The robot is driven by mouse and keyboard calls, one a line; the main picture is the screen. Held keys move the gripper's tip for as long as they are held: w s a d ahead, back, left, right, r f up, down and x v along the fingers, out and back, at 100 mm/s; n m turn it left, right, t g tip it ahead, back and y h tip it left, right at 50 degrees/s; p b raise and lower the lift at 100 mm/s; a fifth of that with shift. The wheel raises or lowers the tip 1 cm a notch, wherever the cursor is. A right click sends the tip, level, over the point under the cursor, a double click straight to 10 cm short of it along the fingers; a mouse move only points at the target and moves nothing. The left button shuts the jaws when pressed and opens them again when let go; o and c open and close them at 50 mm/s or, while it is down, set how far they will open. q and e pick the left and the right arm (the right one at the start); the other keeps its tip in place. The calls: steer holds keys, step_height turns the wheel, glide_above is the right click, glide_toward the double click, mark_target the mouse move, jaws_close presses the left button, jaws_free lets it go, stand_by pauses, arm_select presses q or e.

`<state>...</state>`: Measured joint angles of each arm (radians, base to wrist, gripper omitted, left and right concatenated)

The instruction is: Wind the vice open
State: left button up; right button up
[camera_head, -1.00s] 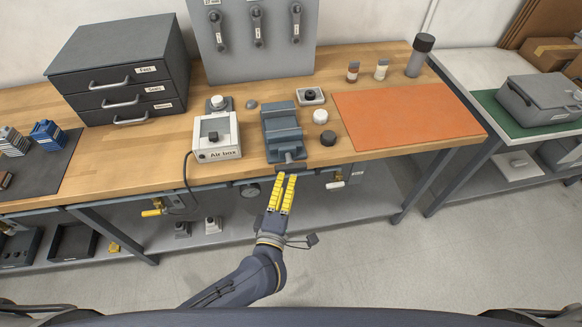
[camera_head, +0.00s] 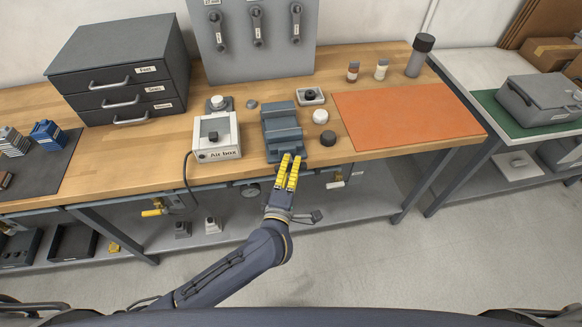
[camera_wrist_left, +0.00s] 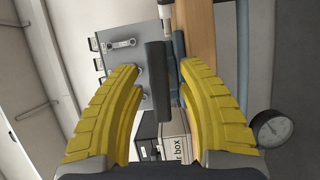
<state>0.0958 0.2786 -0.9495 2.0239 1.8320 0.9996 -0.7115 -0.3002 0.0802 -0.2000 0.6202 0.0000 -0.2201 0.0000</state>
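The grey-blue vice (camera_head: 283,130) stands at the front edge of the wooden bench, its screw end facing me. My left gripper (camera_head: 291,160) has yellow fingers and is right at the vice's front end, covering the handle in the head view. In the left wrist view the dark handle bar (camera_wrist_left: 156,85) runs between the two spread fingers (camera_wrist_left: 160,72), with a gap on each side. Whether the bar is fully between the fingertips or just beyond them I cannot tell. My right gripper is in neither view.
The white air box (camera_head: 215,135) with its cable stands left of the vice. A white knob (camera_head: 320,116) and a dark knob (camera_head: 328,138) sit close on its right, before an orange mat (camera_head: 405,115). A gauge (camera_head: 252,191) hangs under the bench edge.

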arm_select(q)
jaws_close()
